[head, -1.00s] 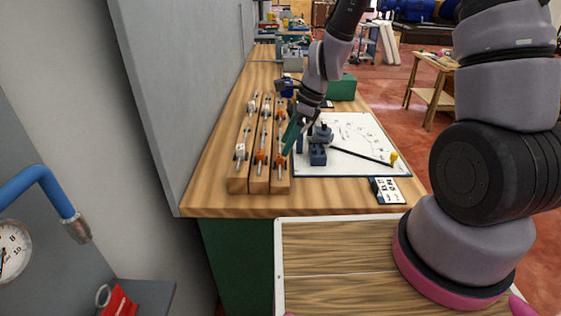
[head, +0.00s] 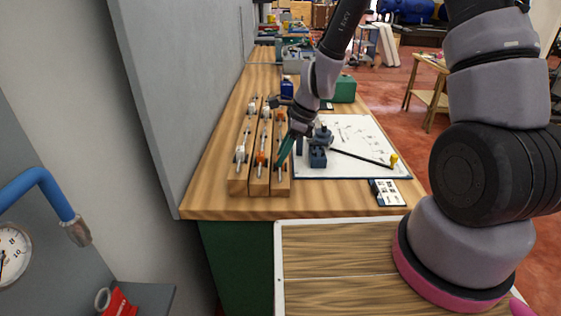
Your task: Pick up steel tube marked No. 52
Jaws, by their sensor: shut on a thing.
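Three wooden blocks (head: 238,188) lie side by side on the bench, holding thin steel tubes with white and orange pieces on them. My gripper (head: 280,163), with teal fingers, is low over the right-hand block. It is shut on a steel tube (head: 281,172) there. The fingers hide part of the tube and the orange piece on it. The tube still appears to be at the block; I cannot tell whether it is clear of it. The tube markings are too small to read, so No. 52 cannot be made out.
Right of the blocks, a white drawing board (head: 360,136) carries a dark blue fixture (head: 318,150) and a black rod with a yellow end (head: 394,160). A label card (head: 386,191) lies in front. A green box (head: 343,90) stands behind. A grey wall panel (head: 175,90) borders the left.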

